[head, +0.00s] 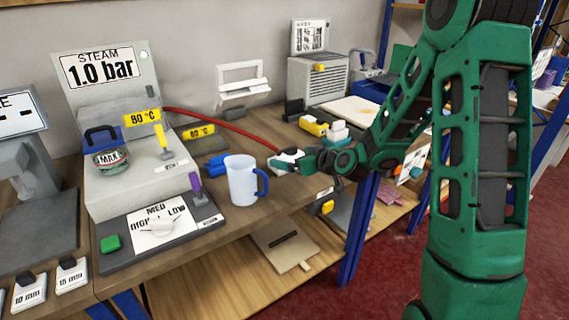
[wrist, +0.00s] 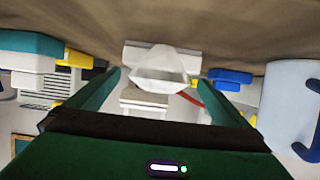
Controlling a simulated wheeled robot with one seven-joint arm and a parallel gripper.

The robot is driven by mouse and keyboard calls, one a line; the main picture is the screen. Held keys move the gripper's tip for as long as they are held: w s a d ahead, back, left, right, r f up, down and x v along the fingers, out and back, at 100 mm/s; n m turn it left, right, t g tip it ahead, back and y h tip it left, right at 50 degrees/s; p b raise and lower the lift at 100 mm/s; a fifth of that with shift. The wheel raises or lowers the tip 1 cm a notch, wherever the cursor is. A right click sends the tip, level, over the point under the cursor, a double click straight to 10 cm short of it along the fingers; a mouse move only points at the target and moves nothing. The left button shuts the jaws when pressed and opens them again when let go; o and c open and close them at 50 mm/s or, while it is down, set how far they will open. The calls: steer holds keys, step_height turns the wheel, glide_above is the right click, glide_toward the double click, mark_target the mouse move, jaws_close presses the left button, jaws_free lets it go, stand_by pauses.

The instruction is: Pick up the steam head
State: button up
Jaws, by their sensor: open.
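The steam head, a small white piece (head: 287,156) at the end of a red hose (head: 225,122), lies on the wooden workbench beyond the mug. In the wrist view the white steam head (wrist: 162,68) sits between my two green fingers, with visible space at each side. My gripper (head: 290,165) is open and low at the steam head, also seen in the wrist view (wrist: 165,76). It partly hides the steam head in the head view. Whether a finger touches it, I cannot tell.
A white mug with a blue handle (head: 241,181) stands close to the left of my gripper. A blue piece (head: 214,165) lies beyond it. Yellow and white blocks (head: 314,127) lie behind my gripper. The grey steam unit (head: 128,165) stands left. A lower shelf (head: 270,245) lies below the bench edge.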

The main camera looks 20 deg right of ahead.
mark_target(289, 157)
steer(key=shift+x, duration=2.35)
steer(key=shift+f, duration=0.15)
steer(key=shift+c, duration=0.6)
steer(key=c, duration=1)
steer(key=shift+c, duration=0.2)
